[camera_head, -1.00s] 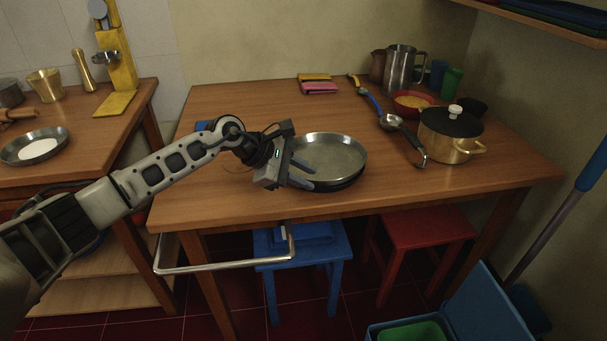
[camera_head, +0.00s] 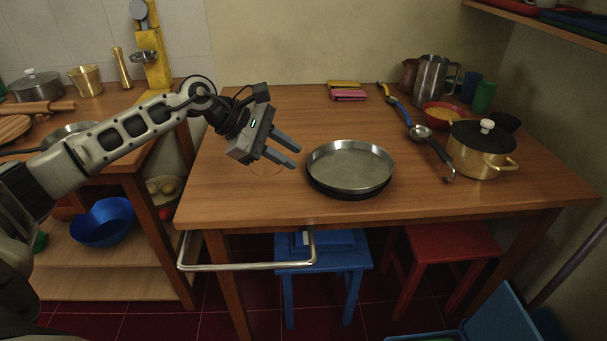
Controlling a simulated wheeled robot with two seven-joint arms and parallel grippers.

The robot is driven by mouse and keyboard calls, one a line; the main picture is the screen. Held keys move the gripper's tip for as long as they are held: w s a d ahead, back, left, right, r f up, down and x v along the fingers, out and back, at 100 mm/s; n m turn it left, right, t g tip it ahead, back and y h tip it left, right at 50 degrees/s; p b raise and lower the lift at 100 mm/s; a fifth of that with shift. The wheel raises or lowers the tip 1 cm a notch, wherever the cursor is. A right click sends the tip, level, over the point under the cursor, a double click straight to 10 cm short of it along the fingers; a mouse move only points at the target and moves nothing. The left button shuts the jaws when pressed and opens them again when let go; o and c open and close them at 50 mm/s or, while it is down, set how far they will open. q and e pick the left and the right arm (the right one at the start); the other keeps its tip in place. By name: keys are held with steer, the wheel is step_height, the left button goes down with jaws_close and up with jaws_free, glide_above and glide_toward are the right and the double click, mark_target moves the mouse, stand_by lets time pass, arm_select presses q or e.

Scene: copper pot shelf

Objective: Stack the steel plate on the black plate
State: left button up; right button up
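The steel plate (camera_head: 350,165) is a round grey metal plate on the wooden table. It lies on top of the black plate (camera_head: 346,193), of which only a dark rim shows beneath it along the front. My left gripper (camera_head: 292,154) is to the left of the plates and above the table, apart from them. Its two fingers are spread with nothing between them. My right gripper is not in view.
A brass pot with a black lid (camera_head: 481,150), a ladle (camera_head: 420,134), a red bowl (camera_head: 444,114) and a steel pitcher (camera_head: 430,80) stand to the right and back. The table (camera_head: 257,200) is clear at front left. A metal rail (camera_head: 250,266) runs along its front.

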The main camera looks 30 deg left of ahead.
arm_select(q)
steer(key=s+d+f+n+t+h, duration=0.2)
steer(key=s+d+n+t+h, duration=0.15)
steer(key=d+n, duration=0.6)
steer(key=s+d+f+n+t+h, duration=0.1)
steer(key=s+d+n+t+h, duration=0.25)
steer(key=d+n, duration=0.6)
steer(key=s+f+n+g+y, duration=0.1)
steer(key=s+f+n+y, duration=0.4)
steer(key=n, duration=1.1)
steer(key=s+a+f+n+y, duration=0.1)
steer(key=s+f+n+y, duration=0.4)
steer(key=n, duration=1.1)
steer(key=s+f, duration=0.3)
steer(key=f, duration=0.2)
steer(key=shift+f+g+y, duration=0.2)
steer(key=shift+g+y, duration=0.2)
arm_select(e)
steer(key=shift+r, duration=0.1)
